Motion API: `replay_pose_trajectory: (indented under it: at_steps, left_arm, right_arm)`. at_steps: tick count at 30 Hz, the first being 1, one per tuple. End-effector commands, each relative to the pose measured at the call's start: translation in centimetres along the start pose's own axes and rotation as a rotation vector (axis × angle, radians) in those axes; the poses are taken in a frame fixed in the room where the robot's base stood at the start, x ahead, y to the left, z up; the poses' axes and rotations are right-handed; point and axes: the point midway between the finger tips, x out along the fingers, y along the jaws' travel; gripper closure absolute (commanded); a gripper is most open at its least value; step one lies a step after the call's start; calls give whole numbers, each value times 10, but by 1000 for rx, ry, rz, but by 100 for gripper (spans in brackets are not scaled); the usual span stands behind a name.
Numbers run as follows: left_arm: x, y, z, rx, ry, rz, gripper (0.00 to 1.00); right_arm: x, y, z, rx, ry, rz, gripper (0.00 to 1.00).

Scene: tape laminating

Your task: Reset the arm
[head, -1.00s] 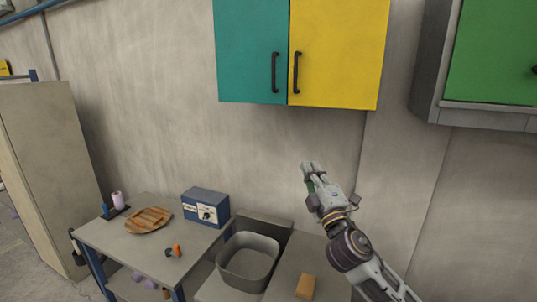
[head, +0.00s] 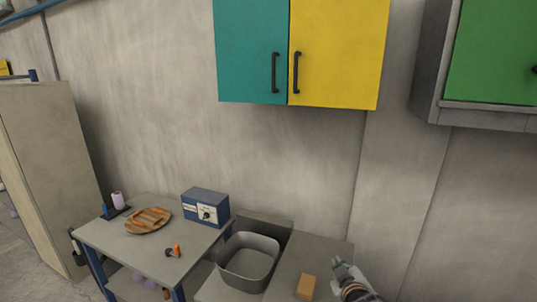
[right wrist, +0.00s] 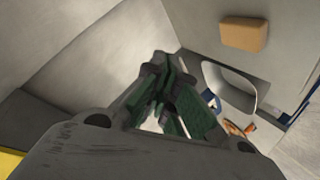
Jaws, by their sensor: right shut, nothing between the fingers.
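My right gripper (head: 343,268) is low at the bottom right of the head view, to the right of a tan block on the counter. In the right wrist view its green-padded fingers (right wrist: 172,95) are together with nothing between them. My left gripper is in neither view. The tan block (head: 306,287) lies on the grey counter (head: 318,256); it also shows in the right wrist view (right wrist: 244,34), apart from the fingers.
A grey basin (head: 248,262) sits left of the counter. The table (head: 140,252) further left holds a wooden plate (head: 148,220), a blue box (head: 205,207) and an orange-and-black item (head: 174,251). Teal and yellow cabinets (head: 340,50) hang above; a green one (head: 497,55) is at right.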

Motion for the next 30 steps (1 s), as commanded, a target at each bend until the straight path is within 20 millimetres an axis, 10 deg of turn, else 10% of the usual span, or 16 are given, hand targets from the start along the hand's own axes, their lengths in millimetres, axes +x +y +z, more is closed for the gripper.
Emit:
replay_pose_trajectory:
  at_steps: [15, 30]
  left_arm:
    - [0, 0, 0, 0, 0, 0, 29]
    - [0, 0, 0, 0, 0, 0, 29]
  right_arm:
    - [-68, -78, 143, 265, -447, -274, 100]
    - [-125, -113, 201, 379, -680, -405, 100]
